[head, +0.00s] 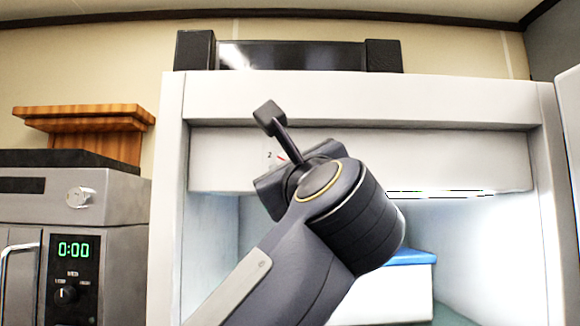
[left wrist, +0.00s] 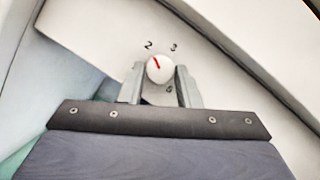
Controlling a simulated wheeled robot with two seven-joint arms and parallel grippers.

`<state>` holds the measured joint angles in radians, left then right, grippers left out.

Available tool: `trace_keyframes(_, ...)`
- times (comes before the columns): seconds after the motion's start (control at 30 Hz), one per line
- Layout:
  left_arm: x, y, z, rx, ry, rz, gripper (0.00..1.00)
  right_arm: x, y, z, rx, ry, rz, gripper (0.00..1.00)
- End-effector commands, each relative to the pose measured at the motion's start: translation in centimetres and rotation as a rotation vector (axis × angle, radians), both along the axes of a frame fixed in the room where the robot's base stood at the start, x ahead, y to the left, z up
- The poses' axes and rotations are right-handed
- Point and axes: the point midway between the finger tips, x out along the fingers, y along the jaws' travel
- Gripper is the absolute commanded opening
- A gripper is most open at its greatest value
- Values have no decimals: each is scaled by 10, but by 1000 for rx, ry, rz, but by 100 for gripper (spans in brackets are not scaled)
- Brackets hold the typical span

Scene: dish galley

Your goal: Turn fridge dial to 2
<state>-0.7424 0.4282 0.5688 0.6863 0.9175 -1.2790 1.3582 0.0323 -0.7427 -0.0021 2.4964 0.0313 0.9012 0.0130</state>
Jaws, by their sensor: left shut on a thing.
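The white round fridge dial (left wrist: 159,72) sits on the pale panel inside the fridge (head: 450,160), near the top. In the left wrist view its red mark points up and left, roughly toward the printed 2 (left wrist: 148,45). A 3 (left wrist: 173,47) is printed to the right of the 2. My left gripper (left wrist: 160,70) is shut on the dial, one finger on each side. In the head view my left arm hides most of the dial; the 2 and a bit of red show beside it. My right gripper is in neither view.
The fridge stands open, its door edge (head: 570,130) at the far right. A blue-lidded white box (head: 408,258) is inside, partly behind my arm. A microwave (head: 120,240) showing 0:00 stands at left, below a wooden shelf (head: 85,112).

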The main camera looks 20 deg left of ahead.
Motion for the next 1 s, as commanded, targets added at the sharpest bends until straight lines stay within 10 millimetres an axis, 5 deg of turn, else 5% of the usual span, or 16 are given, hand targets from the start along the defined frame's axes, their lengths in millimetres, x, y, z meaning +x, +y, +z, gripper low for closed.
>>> trace_keyframes(0.13, 0, 0, 0, 0, -1, 1, 7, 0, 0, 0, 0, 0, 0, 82)
trace_keyframes(0.17, 0, 0, 0, 0, -1, 1, 31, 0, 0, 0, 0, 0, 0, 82)
trace_keyframes(0.33, 0, 0, 0, 1, 0, 1, 51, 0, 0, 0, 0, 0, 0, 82)
trace_keyframes(0.67, -4, -2, -3, 1, 0, 0, 51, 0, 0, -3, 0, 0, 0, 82)
trace_keyframes(1.0, -50, -27, -22, 2, -1, -4, 51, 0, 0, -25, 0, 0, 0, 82)
